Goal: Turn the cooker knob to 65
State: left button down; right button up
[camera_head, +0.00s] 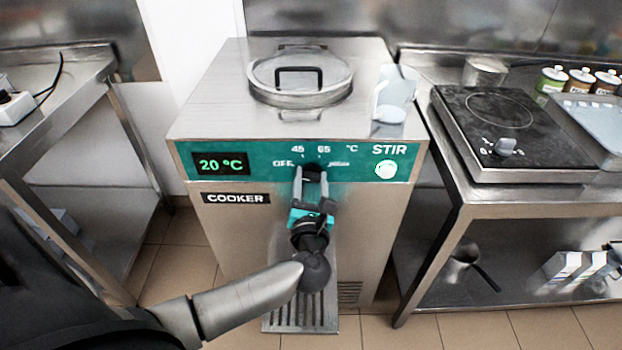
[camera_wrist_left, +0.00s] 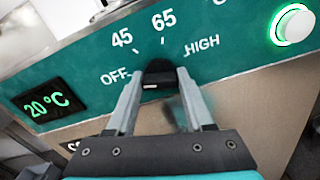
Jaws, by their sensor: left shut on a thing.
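The cooker (camera_head: 290,118) is a steel box with a green front panel marked OFF, 45, 65 and HIGH. Its black knob (camera_head: 312,168) sits below these marks and also shows in the wrist view (camera_wrist_left: 158,70). My left gripper (camera_head: 311,176) is shut on the knob, with one finger on each side; its fingers also show in the wrist view (camera_wrist_left: 157,80). The mark the knob points at cannot be told clearly. The green display (camera_head: 221,163) reads 20 °C. My right gripper is not in view.
A round white STIR button (camera_head: 386,169) is right of the knob. A lidded opening (camera_head: 300,76) and a clear pitcher (camera_head: 395,93) are on top. A drip tray (camera_head: 300,315) lies below my arm. Steel tables flank the cooker; the right one holds a hotplate (camera_head: 510,135).

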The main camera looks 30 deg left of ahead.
pick_arm(q)
jog(key=m+p, duration=0.3)
jog(key=m, duration=0.1)
jog(key=m+p, duration=0.3)
jog(key=m, duration=0.2)
jog(key=shift+m+p, duration=0.3)
jog(key=m+p, duration=0.2)
jog(key=m, duration=0.3)
jog(key=shift+f+m+p, duration=0.1)
jog(key=shift+m+p, duration=0.9)
jog(key=shift+m, duration=1.5)
jog(key=shift+c, duration=1.4)
grip_release()
